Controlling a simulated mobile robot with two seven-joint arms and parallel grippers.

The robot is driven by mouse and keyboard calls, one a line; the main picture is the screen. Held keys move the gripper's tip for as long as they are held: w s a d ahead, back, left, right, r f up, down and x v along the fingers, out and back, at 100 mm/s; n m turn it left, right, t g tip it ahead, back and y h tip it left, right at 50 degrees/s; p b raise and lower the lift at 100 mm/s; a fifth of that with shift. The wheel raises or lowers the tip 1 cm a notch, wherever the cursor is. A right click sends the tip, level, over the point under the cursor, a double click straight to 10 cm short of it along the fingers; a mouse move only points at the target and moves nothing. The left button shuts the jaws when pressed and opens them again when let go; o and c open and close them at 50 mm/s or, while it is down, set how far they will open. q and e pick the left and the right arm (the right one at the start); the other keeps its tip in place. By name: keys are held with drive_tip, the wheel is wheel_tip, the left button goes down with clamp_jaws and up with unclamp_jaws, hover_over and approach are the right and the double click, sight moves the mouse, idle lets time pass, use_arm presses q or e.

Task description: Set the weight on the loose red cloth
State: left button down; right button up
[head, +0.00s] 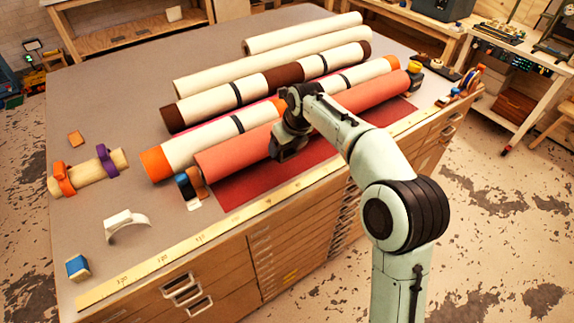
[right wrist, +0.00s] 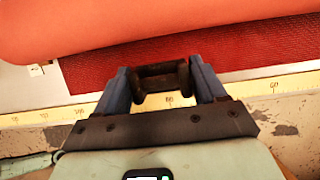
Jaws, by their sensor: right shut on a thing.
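The loose red cloth (head: 262,184) is a dark red flat strip coming out from under the lighter red roll (head: 235,151), along the table's front side. It also shows in the right wrist view (right wrist: 200,56), below the roll. My right gripper (head: 290,150) is over the front of the red roll and the cloth. In the right wrist view its two blue-grey fingers (right wrist: 163,86) are shut on a dark, ridged weight (right wrist: 161,73). The weight shows against the cloth's front edge and the ruler; I cannot tell its height. My left gripper is out of view.
A yellow ruler strip (head: 165,257) runs along the table's front edge. Cream, brown and orange-ended rolls (head: 175,155) lie behind the red roll. A blue and wooden piece (head: 186,188) stands at its left end. Small dark and yellow items (head: 414,70) stand at its right end.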

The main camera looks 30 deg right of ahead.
drive_tip(key=shift+w+f+b, duration=0.1)
drive_tip(key=shift+f+b, duration=0.4)
drive_tip(key=shift+f, duration=3.05)
drive_tip(key=shift+f, duration=0.2)
drive_tip(key=o, duration=1.5)
drive_tip(key=shift+o, duration=0.2)
drive_tip(key=shift+r, duration=0.15)
drive_tip(key=shift+r, duration=0.35)
drive_tip(key=v, duration=1.1)
drive_tip(key=shift+s+p, duration=0.3)
drive_tip(key=shift+p, duration=0.1)
